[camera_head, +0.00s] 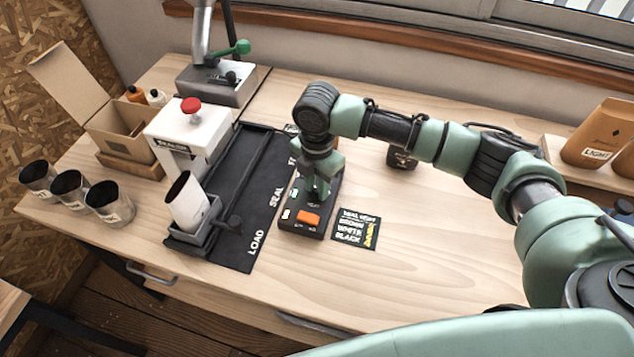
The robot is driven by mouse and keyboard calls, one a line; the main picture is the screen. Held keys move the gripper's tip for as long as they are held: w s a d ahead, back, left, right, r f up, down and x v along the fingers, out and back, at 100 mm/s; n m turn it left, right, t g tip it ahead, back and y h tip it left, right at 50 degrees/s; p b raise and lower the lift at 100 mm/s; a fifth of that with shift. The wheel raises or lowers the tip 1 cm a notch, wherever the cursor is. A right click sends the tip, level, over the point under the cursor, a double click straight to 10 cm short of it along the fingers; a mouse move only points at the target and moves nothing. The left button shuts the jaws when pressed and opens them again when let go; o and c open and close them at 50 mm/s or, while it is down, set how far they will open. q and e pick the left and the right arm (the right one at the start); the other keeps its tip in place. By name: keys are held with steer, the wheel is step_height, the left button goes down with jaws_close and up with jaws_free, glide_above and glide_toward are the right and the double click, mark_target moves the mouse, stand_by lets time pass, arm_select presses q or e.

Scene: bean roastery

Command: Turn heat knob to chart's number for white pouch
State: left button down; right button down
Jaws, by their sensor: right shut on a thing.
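My right gripper (318,190) reaches down onto the dark control box (292,228) and is shut on the heat knob, which its fingers hide. An orange switch (308,217) and small labels show on the box beside the gripper. The chart (356,229) is a black card just right of the box. It lists brown, white and black with yellow marks beside them, too small to read surely. The white pouch (187,203) stands tilted in a grey holder (190,243) left of the box. My left gripper is out of view.
Several dark cups (70,187) and an open cardboard box (118,122) are at left. Brown pouches (600,135) stand at right. The table's front right is clear.

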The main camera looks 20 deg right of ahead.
mark_target(317, 188)
steer(key=m+p, duration=0.2)
steer(key=p, duration=0.1)
steer(key=shift+r+p, duration=0.25)
steer(key=shift+p, duration=0.05)
steer(key=shift+f+m+p, duration=0.2)
steer(key=shift+m+p, duration=1.2)
steer(key=shift+m, duration=0.2)
steer(key=c, duration=1.2)
jaws_free()
steer(key=shift+o, duration=0.2)
steer(key=shift+r, duration=0.1)
step_height(317, 188, up, 8)
steer(key=shift+f+b, duration=0.2)
steer(key=shift+b, duration=0.7)
